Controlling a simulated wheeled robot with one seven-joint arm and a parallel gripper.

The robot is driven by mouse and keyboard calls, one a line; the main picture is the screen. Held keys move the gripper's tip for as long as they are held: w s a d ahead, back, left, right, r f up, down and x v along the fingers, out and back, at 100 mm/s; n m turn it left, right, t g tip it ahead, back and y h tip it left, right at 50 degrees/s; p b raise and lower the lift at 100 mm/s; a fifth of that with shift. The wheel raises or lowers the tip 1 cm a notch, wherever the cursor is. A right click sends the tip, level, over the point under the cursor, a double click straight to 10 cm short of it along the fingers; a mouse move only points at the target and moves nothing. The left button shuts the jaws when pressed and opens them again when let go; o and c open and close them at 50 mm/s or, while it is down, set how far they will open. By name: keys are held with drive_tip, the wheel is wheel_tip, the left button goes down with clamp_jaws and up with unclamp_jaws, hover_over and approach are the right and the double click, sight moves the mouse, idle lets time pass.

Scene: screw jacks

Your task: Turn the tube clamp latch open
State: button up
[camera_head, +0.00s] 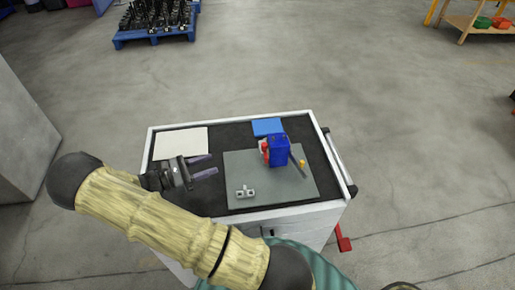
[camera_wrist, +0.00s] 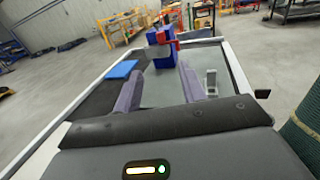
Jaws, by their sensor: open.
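A blue block-shaped fixture (camera_head: 279,150) stands upright on a grey plate (camera_head: 235,166) on the cart; it also shows in the wrist view (camera_wrist: 180,50). A red part (camera_head: 265,147) sits on its left side and looks like the latch; in the wrist view the red part (camera_wrist: 162,37) faces me. Whether it is open or closed, I cannot tell. My gripper (camera_head: 213,163) is open and empty, left of the fixture and apart from it. In the wrist view its two fingers (camera_wrist: 160,74) point toward the fixture.
A small silver bracket (camera_head: 245,192) sits at the plate's front left. A dark bar and a yellow knob (camera_head: 302,162) are right of the fixture. A blue pad (camera_head: 267,126) and a white sheet (camera_head: 181,142) lie at the back of the cart.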

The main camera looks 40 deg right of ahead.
sight(265, 153)
drive_tip(key=shift+s+d, duration=0.1)
drive_tip(key=shift+d, duration=0.05)
drive_tip(key=p+x, duration=0.4)
drive_tip(key=x, duration=1.3)
drive_tip(key=shift+s+f+p, duration=0.1)
drive_tip(key=shift+p, duration=0.3)
clamp_jaws()
